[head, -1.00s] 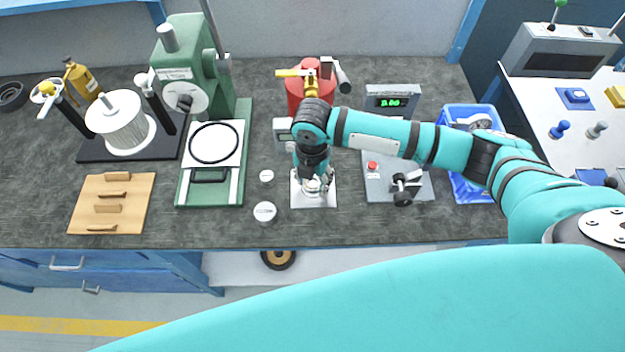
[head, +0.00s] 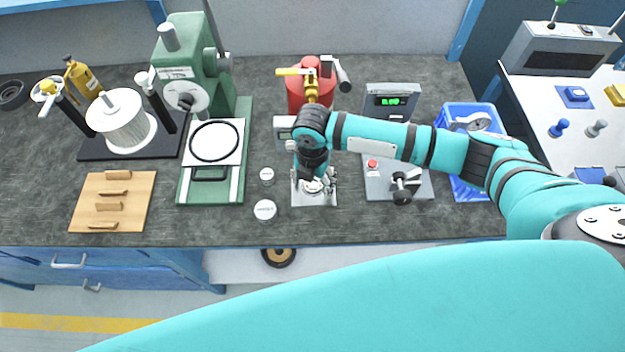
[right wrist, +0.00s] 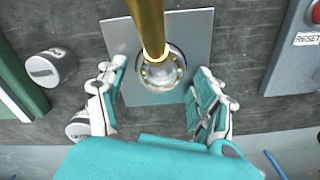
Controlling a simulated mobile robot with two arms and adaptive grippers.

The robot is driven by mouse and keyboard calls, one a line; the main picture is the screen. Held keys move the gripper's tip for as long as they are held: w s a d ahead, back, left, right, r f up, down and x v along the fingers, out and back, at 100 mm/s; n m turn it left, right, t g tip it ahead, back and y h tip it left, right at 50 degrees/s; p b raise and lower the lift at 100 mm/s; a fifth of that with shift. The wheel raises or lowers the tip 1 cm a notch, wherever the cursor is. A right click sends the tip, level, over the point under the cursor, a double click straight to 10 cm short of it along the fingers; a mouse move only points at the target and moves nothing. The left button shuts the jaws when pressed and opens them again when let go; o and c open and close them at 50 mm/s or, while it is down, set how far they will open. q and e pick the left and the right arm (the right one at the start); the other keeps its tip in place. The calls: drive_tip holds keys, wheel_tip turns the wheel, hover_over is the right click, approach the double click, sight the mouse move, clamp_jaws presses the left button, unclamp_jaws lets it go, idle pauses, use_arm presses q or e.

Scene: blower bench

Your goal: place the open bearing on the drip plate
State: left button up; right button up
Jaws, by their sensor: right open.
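The open bearing (right wrist: 162,70), a silver ring with gold-coloured balls, lies flat on the square grey metal drip plate (right wrist: 118,35) in the right wrist view. In the head view the bearing (head: 313,187) shows below my wrist on the drip plate (head: 315,201). My right gripper (head: 315,182) is over the plate, pointing down. In the wrist view its fingers (right wrist: 155,88) are spread on both sides of the bearing, with gaps. A brass tube (right wrist: 148,25) hides part of the bearing's far side. My left gripper is not in view.
Two capped round pieces (head: 267,175) (head: 265,210) stand left of the plate. A red canister (head: 304,96) with a brass nozzle stands behind it. A grey device with a red button (head: 372,164) and a blue bin (head: 467,196) are to the right. A green press (head: 222,195) is left.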

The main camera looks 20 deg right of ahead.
sight(312, 187)
wheel_tip(312, 187, up, 12)
drive_tip(key=b, duration=0.1)
drive_tip(key=shift+r, duration=0.15)
idle(0.4)
